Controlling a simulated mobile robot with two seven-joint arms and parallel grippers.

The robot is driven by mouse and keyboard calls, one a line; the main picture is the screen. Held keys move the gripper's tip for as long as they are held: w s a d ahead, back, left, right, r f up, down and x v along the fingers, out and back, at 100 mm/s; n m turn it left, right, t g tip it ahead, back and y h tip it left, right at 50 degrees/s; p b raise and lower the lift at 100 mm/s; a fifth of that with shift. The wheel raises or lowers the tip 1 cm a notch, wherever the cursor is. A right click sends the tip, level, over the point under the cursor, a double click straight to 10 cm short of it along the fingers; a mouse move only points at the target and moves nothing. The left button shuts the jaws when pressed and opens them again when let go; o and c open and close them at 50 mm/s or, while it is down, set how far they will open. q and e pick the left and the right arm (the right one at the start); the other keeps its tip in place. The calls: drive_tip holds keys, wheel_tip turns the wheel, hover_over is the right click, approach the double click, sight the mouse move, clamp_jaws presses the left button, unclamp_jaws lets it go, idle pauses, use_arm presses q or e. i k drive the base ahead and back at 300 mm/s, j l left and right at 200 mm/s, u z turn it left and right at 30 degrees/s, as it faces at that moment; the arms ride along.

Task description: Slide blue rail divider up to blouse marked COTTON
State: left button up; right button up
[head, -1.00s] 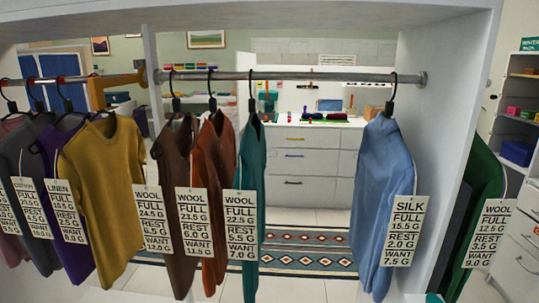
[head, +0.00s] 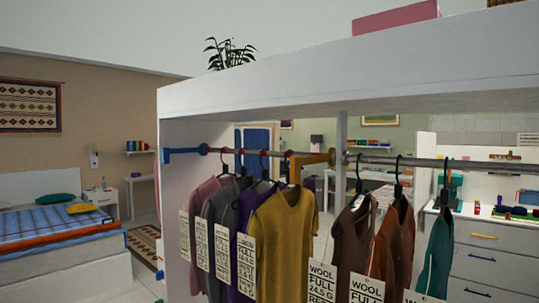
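The blue rail divider (head: 182,154) sits on the rail at its far left end, close to the white left side wall of the wardrobe. To its right hang a pink blouse (head: 205,190), a grey blouse (head: 219,211), a purple blouse (head: 242,222) and a mustard blouse (head: 285,240). A gap of bare rail lies between the divider and the first hanger. Neither of my grippers is in view.
A yellow rail divider (head: 309,164) is on the rail right of the mustard blouse. Brown (head: 353,245), rust (head: 392,240) and teal (head: 436,252) garments hang farther right. A bed (head: 60,235) stands outside at left. A plant (head: 229,55) is on top of the wardrobe.

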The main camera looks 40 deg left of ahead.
sight(166, 152)
drive_tip(key=u, duration=1.8)
